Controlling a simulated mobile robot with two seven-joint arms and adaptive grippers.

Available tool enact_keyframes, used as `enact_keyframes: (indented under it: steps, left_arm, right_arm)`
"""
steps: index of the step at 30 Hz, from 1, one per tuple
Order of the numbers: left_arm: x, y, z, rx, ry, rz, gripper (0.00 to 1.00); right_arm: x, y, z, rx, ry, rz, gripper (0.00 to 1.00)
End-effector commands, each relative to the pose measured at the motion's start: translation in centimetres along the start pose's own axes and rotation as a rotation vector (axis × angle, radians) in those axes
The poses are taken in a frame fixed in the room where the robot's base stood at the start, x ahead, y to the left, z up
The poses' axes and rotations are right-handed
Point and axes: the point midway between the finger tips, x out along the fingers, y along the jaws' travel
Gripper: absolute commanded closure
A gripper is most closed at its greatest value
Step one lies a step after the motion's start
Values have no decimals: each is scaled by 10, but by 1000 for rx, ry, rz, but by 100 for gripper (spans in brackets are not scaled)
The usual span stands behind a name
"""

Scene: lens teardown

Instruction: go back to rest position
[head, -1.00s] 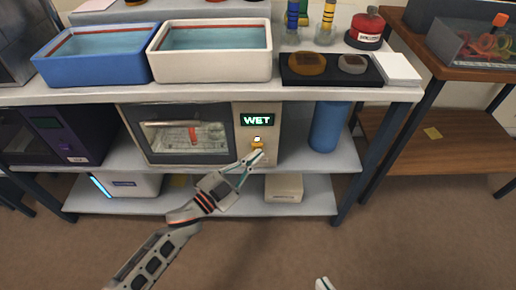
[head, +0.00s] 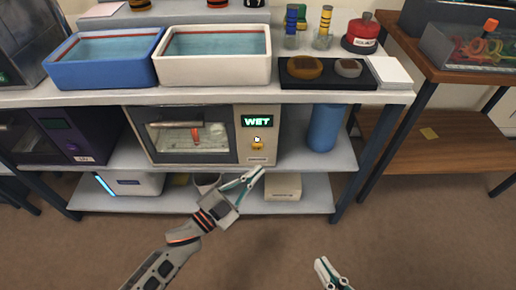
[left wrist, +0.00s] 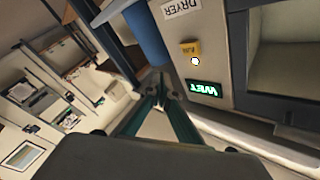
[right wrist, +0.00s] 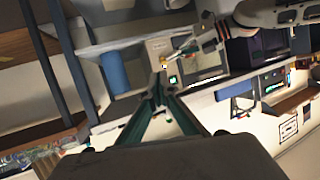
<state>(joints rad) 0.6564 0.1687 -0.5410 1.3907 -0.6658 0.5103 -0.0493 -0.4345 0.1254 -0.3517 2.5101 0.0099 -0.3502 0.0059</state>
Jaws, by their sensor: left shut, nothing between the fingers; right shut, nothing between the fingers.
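My left gripper (head: 256,173) is shut and empty. In the head view it is just below the lower edge of the dryer (head: 180,158), which has a green display reading WET (head: 257,121) and a yellow button (head: 257,146). In the left wrist view the shut fingertips (left wrist: 162,82) appear, with the yellow button (left wrist: 190,48) and the display (left wrist: 204,89) beyond them. My right gripper (head: 322,262) shows at the bottom of the head view, in front of the shelving. In the right wrist view its fingertips (right wrist: 158,85) are together with nothing between them.
A blue tub (head: 102,73) and a white tub (head: 213,68) stand on the top shelf. A blue cylinder (head: 326,127) is right of the dryer. A beige box (head: 283,187) is on the bottom shelf. The floor (head: 400,240) is clear.

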Motion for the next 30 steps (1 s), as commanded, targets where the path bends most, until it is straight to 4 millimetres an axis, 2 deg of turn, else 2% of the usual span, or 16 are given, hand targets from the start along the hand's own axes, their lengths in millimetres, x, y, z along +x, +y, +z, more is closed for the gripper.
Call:
enact_keyframes:
  steps: [11, 16, 19, 22, 24, 30]
  left_arm:
    - [0, 0, 0, 1, 0, 0, 100]
    - [-5, -3, -25, -13, -5, -26, 100]
    - [-17, -7, -55, -44, -26, -70, 100]
    - [-37, -18, -89, -83, -61, -130, 100]
    - [-67, -6, -81, -154, -136, -161, 100]
    - [-144, 5, -87, -326, -321, -241, 100]
  right_arm:
    - [0, 0, 0, 1, 0, -1, 100]
    - [-5, -3, 3, -56, -25, -22, 100]
    - [-12, -4, 10, -128, -60, -46, 100]
    - [-21, -3, 18, -220, -104, -75, 100]
    - [-20, -2, 29, -210, -123, -70, 100]
    - [-20, 2, 43, -208, -149, -62, 100]
